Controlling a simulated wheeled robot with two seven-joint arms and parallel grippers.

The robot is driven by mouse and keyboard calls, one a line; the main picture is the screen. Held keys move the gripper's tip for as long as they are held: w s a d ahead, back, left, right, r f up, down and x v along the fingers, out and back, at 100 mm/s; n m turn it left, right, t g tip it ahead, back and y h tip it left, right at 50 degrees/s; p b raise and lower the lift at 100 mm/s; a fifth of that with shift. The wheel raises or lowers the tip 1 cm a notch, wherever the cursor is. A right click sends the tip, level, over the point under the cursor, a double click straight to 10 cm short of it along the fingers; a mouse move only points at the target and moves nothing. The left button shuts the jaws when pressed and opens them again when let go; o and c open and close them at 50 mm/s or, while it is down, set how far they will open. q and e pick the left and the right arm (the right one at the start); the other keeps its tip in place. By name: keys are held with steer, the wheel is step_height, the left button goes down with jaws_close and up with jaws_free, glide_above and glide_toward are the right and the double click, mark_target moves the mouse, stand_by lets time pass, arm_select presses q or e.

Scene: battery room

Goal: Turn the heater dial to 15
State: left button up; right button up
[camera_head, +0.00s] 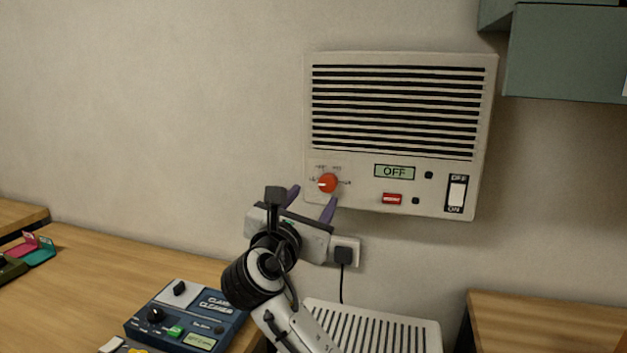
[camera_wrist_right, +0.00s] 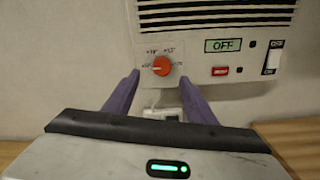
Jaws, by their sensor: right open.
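The heater (camera_head: 400,105) is a cream wall unit with black slats. Its red dial (camera_head: 327,183) sits at the lower left of the front, with small marks around it too blurred to read surely; the white pointer line points left. The dial also shows in the right wrist view (camera_wrist_right: 161,66). The heater's display (camera_head: 394,172) reads OFF. My right gripper (camera_head: 312,203) is open and empty, its purple fingers spread just below and in front of the dial. In the right wrist view the fingers (camera_wrist_right: 153,95) stand either side below the dial, apart from it. My left gripper is not in view.
A red button (camera_head: 392,199) and an OFF/ON rocker switch (camera_head: 457,193) are on the heater's right side. A plugged wall socket (camera_head: 345,251) is beneath. A blue device (camera_head: 187,318) stands on the left desk (camera_head: 90,290). A green cabinet (camera_head: 565,55) hangs upper right.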

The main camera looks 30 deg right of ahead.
mark_target(327, 184)
steer(key=x, duration=0.4)
steer(key=p+x, duration=0.1)
steer(key=x, duration=0.3)
steer(key=shift+s+d, duration=0.2)
steer(key=shift+d, duration=0.05)
steer(key=shift+w+d, duration=0.3)
steer(key=c, duration=1.1)
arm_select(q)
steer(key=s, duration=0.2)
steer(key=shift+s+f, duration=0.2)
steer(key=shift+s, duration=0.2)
arm_select(e)
steer(key=shift+o, duration=0.3)
steer(key=shift+f, duration=0.1)
